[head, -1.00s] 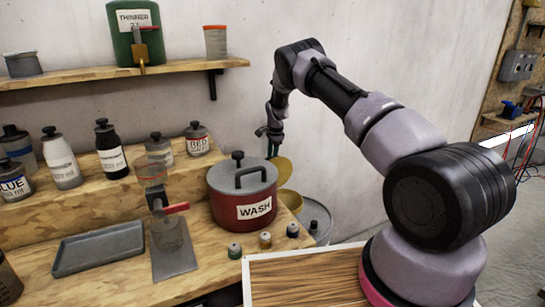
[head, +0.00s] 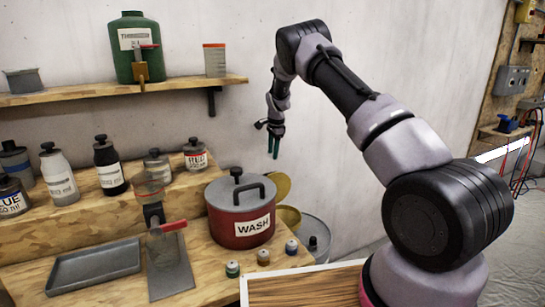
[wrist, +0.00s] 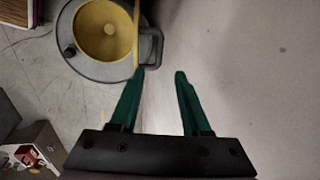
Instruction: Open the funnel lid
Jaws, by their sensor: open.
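The yellow funnel (head: 290,216) sits on top of a grey drum (head: 317,235) behind the red pot, partly hidden by it. Its yellow lid (head: 283,185) appears raised, standing up at the wall side. In the wrist view the round funnel bowl (wrist: 103,32) is uncovered at upper left, and the lid (wrist: 137,28) shows as a thin yellow edge at its right, beside a dark handle (wrist: 152,45). My gripper (head: 273,154) is above the lid, apart from it. Its green fingers (wrist: 160,73) are open with nothing between them.
The red WASH pot (head: 240,230) stands on the wooden bench in front of the funnel. Several small jars (head: 263,257) stand near the bench edge. The pale wall (wrist: 245,80) is close to my gripper's right in the wrist view.

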